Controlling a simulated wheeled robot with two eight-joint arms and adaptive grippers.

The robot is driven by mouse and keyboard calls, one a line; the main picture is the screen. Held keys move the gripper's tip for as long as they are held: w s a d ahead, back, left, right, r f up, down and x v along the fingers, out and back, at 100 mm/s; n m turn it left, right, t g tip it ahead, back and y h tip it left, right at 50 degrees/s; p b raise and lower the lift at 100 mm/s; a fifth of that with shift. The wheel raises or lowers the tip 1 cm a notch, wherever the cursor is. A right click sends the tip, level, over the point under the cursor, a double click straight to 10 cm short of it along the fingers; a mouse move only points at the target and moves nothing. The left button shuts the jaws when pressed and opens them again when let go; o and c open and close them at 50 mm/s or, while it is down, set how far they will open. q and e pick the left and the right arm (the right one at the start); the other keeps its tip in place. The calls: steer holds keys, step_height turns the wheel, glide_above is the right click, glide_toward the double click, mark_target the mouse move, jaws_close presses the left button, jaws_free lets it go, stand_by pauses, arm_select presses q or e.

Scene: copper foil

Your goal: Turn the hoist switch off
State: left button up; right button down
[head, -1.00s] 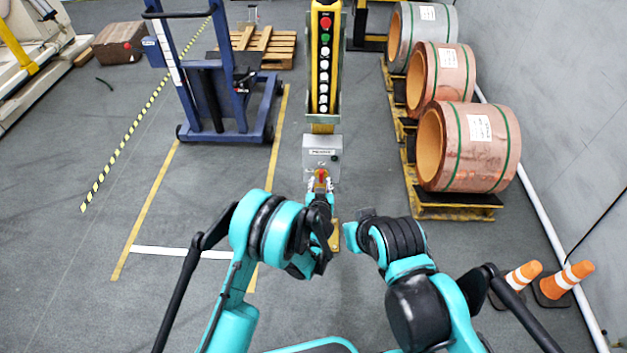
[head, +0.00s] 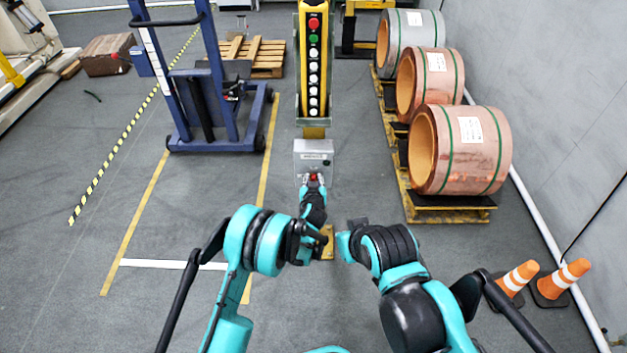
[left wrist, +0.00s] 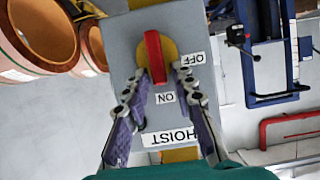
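The hoist switch is a red handle (left wrist: 155,57) on a yellow disc (left wrist: 171,50), on the front of a grey box (head: 314,157). In the left wrist view, which shows the box upside down, the handle stands upright in the picture. Its lower end points toward the ON label (left wrist: 165,98); the OFF label (left wrist: 193,59) is to the right. My left gripper (left wrist: 159,76) is open, one finger on each side of the handle's lower end, with gaps showing. In the head view, the left gripper (head: 313,181) partly hides the switch. My right gripper (head: 357,223) hangs apart; its fingers are unclear.
A yellow button pendant (head: 313,60) stands above the box. Copper coils (head: 470,150) on pallets line the right side. A blue lift truck (head: 215,140) is at the left. Two orange cones (head: 562,278) stand at lower right.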

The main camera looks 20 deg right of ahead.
arm_select(q)
jaws_close()
steer(key=shift+a, duration=0.15)
steer(key=n+h, duration=0.1)
steer(key=a+n, duration=0.1)
steer(key=shift+w+f+n+h, duration=0.15)
steer(key=shift+n+h, duration=0.15)
steer(key=shift+h, duration=0.1)
steer(key=shift+w+a+f+n+t+h, duration=0.15)
steer(key=shift+a+f+n+h, duration=0.25)
steer(key=shift+n+h, duration=0.8)
steer(key=shift+a+f+n+t+h, duration=0.1)
steer(key=shift+a+f+n+h, duration=0.3)
steer(key=shift+n, duration=1.55)
steer(key=shift+w+a+f+n+t+h, duration=0.15)
steer(key=shift+f+n+h, duration=0.35)
steer(key=shift+n+h, duration=0.8)
steer(key=shift+n+y, duration=0.3)
steer(key=shift+n, duration=0.05)
